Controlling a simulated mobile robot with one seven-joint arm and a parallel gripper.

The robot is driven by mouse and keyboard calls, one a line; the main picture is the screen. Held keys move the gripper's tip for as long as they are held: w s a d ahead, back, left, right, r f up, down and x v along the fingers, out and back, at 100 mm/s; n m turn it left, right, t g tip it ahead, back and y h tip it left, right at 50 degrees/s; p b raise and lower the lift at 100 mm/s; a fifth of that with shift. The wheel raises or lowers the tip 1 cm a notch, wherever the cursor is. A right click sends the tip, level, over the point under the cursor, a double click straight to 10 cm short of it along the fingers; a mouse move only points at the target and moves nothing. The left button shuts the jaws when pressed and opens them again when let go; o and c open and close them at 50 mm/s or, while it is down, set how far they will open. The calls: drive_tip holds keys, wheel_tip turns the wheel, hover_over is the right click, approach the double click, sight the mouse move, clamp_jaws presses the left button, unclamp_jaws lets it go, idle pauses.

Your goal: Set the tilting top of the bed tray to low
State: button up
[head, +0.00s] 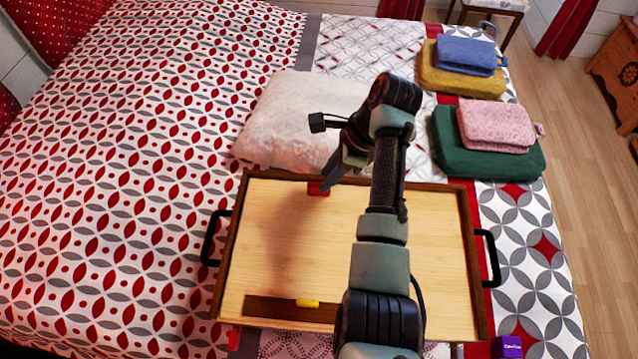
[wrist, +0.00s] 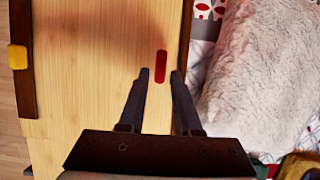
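The bed tray (head: 262,225) lies on the bed, with a pale wooden top, dark rim and a black handle at each side. A red tab (head: 318,188) sits at the far edge of its top; the wrist view shows it as a narrow red strip (wrist: 161,66). A yellow piece (head: 307,303) sits at the dark slot along the near edge, and shows at left in the wrist view (wrist: 17,57). My gripper (wrist: 160,74) is open, its fingertips on either side of the red strip. Contact and the top's tilt cannot be told.
A fluffy white pillow (head: 290,118) lies just beyond the tray's far edge. Folded green (head: 480,150) and yellow (head: 450,80) textiles lie at the right, with smaller pieces on top. A purple box (head: 507,347) is at the near right. The patterned bed is clear to the left.

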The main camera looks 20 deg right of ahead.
sight(319, 184)
drive_tip(key=x, duration=0.5)
drive_tip(key=shift+w, duration=0.1)
clamp_jaws()
idle(1.3)
